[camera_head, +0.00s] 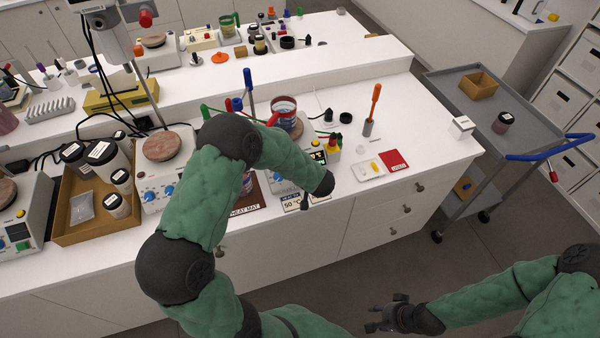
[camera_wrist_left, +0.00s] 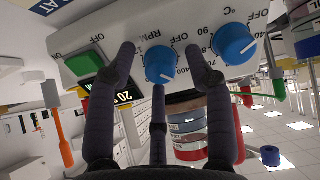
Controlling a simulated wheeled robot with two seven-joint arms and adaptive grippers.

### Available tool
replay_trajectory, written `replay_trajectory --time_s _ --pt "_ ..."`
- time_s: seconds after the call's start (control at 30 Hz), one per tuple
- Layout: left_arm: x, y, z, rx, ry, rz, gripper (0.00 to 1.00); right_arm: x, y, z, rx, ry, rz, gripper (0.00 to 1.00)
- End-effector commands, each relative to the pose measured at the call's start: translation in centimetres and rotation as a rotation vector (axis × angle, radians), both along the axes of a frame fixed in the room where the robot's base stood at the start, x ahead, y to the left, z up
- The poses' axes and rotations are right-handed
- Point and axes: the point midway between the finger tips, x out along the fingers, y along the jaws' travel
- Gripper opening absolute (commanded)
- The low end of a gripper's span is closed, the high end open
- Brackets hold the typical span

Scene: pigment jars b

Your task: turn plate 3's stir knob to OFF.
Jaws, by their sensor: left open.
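In the left wrist view, the panel of a hotplate (camera_wrist_left: 130,22) shows upside down. The blue knob (camera_wrist_left: 160,65) by the RPM lettering is the stir knob; a second blue knob (camera_wrist_left: 235,43) by °C is to its right. My left gripper (camera_wrist_left: 159,72) is open, with its fingertips spread on either side of and below the RPM knob; contact cannot be told. The knob's exact setting is too small to read. In the head view my left arm covers the gripper and much of the hotplate (camera_head: 284,186). My right gripper (camera_head: 388,316) is low, away from the bench, its opening unclear.
A vessel (camera_head: 284,108) stands on this hotplate. Another hotplate (camera_head: 152,188) and a cardboard tray (camera_head: 75,235) of jars stand to the left. An orange-handled tool (camera_head: 374,103) and a red card (camera_head: 393,161) are right. A grey cart (camera_head: 455,90) stands beyond the bench end.

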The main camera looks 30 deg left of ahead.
Motion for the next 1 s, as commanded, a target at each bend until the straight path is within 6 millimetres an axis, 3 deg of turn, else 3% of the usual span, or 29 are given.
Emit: replay_trajectory --time_s 0.07,0.27,0.67,1.0 --pt "-0.01 -0.02 0.01 0.0 0.0 0.0 0.52 0.01 -0.01 0.01 0.0 0.0 0.0 0.4" --pt "-0.02 -0.02 0.01 0.0 0.0 0.0 0.0 0.0 0.0 0.01 0.0 0.0 0.0 0.4" --pt "-0.07 -0.07 -0.04 -0.022 -0.023 0.031 0.0 0.0 0.0 0.05 0.0 0.0 0.0 0.4" --pt "-0.1 -0.11 -0.11 -0.132 -0.15 0.194 0.0 0.0 0.0 0.13 0.0 0.0 0.0 0.4"
